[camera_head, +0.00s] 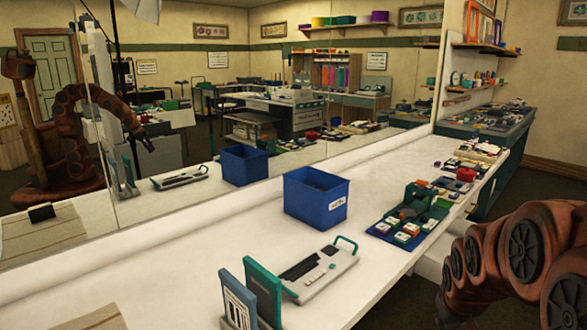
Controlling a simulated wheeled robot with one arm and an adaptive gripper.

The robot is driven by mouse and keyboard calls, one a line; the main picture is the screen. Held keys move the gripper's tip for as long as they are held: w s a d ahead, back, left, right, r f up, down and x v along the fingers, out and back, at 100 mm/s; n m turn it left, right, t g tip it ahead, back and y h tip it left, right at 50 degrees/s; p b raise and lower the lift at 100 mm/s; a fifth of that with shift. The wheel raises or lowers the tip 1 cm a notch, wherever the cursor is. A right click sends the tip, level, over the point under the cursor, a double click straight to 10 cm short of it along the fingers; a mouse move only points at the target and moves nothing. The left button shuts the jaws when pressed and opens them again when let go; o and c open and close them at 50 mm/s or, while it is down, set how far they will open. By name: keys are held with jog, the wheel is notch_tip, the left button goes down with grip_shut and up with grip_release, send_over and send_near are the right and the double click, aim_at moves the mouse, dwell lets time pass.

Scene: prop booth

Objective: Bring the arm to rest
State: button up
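My rust-brown arm (515,255) fills the lower right corner, beside the right edge of the white counter (380,285). Its gripper end is not seen directly. A large mirror on the left reflects me, with the arm bent in a loop and a small dark end piece, my gripper (147,142), pointing toward the right. It is too small to tell whether its fingers are open or shut. I see nothing held in it.
On the counter are a blue bin (316,200), a white keyboard-like device (318,271) with a green handle, upright panels (264,292) in front, and a blue tray (378,231) of small blocks. Several small items line the far end. A dark green table (492,170) stands behind right.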

jog(key=s+a+r+g+y+p, duration=0.1)
jog(key=s+a+r+g+p, duration=0.1)
jog(key=s+a, duration=0.3)
jog(key=s+a+r+g+p, duration=0.2)
jog(key=s+a+r+p, duration=0.1)
jog(key=s, duration=1)
jog(key=s+a+r+g+y+p, duration=0.1)
jog(key=s+a+r+g+p, duration=0.1)
jog(key=s+a+r, duration=0.3)
jog(key=s+a+p, duration=0.1)
jog(key=s+a, duration=0.1)
jog(key=s, duration=0.1)
jog(key=shift+s+y+p, duration=0.3)
jog(key=shift+s+p, duration=0.05)
jog(key=shift+s, duration=0.05)
jog(key=shift+d+r, duration=0.1)
